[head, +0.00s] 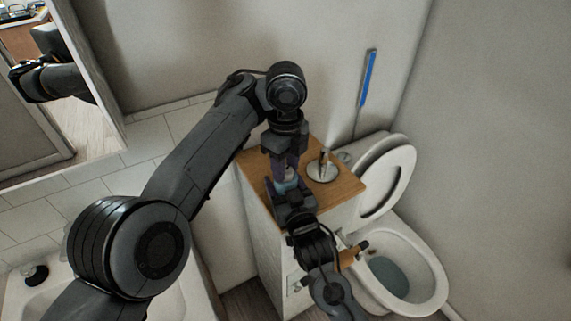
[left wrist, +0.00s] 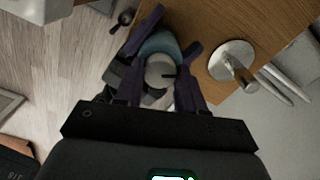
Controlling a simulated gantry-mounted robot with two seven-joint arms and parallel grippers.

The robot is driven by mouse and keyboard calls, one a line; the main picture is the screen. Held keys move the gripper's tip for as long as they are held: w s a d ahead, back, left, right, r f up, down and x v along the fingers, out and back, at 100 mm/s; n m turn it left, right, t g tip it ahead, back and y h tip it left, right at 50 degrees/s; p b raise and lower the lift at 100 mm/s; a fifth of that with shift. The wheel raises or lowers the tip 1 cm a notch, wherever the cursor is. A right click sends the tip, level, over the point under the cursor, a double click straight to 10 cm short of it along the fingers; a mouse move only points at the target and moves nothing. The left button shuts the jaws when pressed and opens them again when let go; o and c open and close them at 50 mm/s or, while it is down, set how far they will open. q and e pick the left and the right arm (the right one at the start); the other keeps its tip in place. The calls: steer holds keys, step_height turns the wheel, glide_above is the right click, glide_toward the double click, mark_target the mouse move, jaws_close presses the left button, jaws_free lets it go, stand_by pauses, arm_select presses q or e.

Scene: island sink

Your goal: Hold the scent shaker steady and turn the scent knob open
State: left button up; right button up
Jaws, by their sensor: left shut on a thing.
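The scent shaker, with a light blue body (head: 286,185), stands near the left edge of the wooden cabinet top (head: 340,187). In the left wrist view its round grey scent knob (left wrist: 159,71) faces the camera, with the blue body (left wrist: 160,44) behind it. My left gripper (head: 286,172) comes down from above and is shut on the knob; its dark purple fingers (left wrist: 158,80) lie on both sides of it. My right gripper (head: 291,196) comes from the front and is at the shaker's body. Its grip there is largely hidden.
A metal stand with a round base (head: 323,172) is close to the right of the shaker. The open toilet (head: 430,265) is right of the cabinet. A blue-and-grey strip (head: 368,78) is on the wall behind. A white basin (head: 60,290) is at lower left.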

mark_target(286, 170)
stand_by(0.4)
arm_select(q)
steer(key=o, duration=1.1)
steer(key=shift+c, duration=0.2)
steer(key=shift+r, duration=3.8)
arm_select(e)
steer(key=o, duration=1.2)
steer(key=shift+o, duration=0.2)
